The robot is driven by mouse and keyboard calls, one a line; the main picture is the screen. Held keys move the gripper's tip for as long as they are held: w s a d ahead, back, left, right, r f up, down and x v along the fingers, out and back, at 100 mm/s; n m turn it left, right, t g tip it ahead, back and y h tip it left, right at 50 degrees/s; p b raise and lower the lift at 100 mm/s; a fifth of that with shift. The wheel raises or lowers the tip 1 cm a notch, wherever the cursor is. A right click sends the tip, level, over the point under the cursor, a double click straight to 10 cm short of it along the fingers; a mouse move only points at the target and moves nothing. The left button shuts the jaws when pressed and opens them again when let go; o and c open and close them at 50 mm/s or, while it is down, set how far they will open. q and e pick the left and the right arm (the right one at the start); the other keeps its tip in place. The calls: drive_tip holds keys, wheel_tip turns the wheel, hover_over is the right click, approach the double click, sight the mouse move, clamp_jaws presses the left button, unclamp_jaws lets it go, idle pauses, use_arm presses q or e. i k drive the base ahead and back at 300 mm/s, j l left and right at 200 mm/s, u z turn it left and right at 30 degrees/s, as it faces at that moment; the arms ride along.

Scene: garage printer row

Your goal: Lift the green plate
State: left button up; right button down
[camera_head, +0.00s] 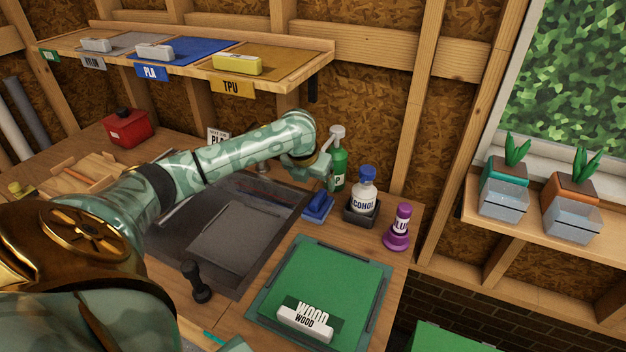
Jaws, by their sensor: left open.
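A flat green plate (335,270) lies in a dark green square tray or frame (262,300) at the right front of the bench. A white block labelled WOOD (305,322) sits at the plate's front edge. My left arm reaches in from the left across the bench. Its open gripper (318,172) is at the back, beside a green pump bottle (338,168), well behind the plate and apart from it. The fingertips are small and partly hidden, and I see nothing held in them. My right gripper is not in view.
Near the plate are a blue block (318,206), an alcohol bottle (364,190) in a dark holder, a purple glue bottle (398,229) and a black-handled tool (196,282). A sunken dark bay (172,280) lies left. A labelled shelf (300,72) overhangs the back.

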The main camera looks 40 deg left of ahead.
sight(325, 296)
drive_tip(key=u, duration=1.3)
